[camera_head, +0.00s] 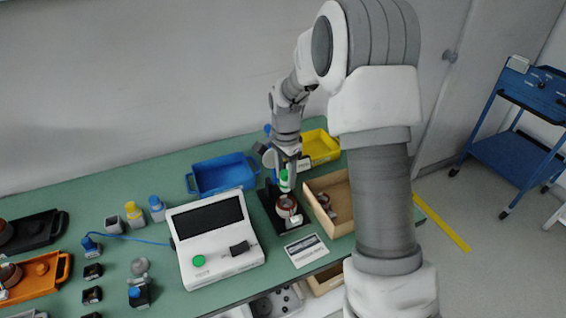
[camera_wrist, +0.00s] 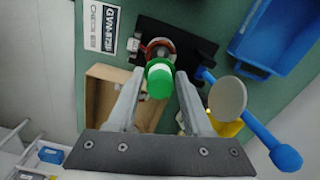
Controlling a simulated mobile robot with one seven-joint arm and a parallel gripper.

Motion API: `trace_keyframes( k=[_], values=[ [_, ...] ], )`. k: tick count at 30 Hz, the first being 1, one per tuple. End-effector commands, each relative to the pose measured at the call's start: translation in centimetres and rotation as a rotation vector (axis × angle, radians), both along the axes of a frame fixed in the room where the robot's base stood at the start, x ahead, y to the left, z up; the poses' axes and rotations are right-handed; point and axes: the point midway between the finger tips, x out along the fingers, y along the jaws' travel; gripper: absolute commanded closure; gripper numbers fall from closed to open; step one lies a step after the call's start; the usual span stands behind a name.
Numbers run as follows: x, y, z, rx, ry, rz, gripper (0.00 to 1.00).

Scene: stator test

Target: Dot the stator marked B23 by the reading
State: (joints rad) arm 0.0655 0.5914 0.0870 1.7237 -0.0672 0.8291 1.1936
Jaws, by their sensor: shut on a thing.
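My gripper (camera_head: 286,172) is shut on a green-capped dotting bottle or pen (camera_head: 284,181), which also shows between the fingers in the wrist view (camera_wrist: 160,78). In the head view it is held above a stator (camera_head: 287,204) with a copper-red ring, on a black stand (camera_head: 269,201). In the wrist view the stator (camera_wrist: 157,47) is partly hidden behind the green thing; I cannot tell whether they touch. No B23 marking is readable. The white tester (camera_head: 205,262) has a dark display (camera_head: 208,216) with no readable value.
A wooden box (camera_head: 344,228) with a part in it stands right of the stand. A blue bin (camera_head: 222,176) and a yellow bin (camera_head: 320,147) are behind. A printed card (camera_head: 306,250) lies in front. A blue-handled grey disc (camera_wrist: 228,98) is close to my gripper. Trays and bottles fill the left.

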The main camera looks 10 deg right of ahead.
Motion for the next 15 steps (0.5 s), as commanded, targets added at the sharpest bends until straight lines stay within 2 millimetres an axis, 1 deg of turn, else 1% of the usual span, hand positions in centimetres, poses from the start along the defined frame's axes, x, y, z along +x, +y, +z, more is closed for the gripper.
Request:
trace_keyframes(
  k=[3,6,10,15],
  values=[
    [1.2,0.0,0.7,0.000,-0.001,-0.166,1.00],
    [1.9,0.1,1.2,0.000,-0.001,-0.280,1.00],
    [2.5,0.1,1.5,0.001,-0.001,-0.379,1.00],
    [2.8,0.1,1.6,0.001,0.001,-0.430,1.00]
  ],
)
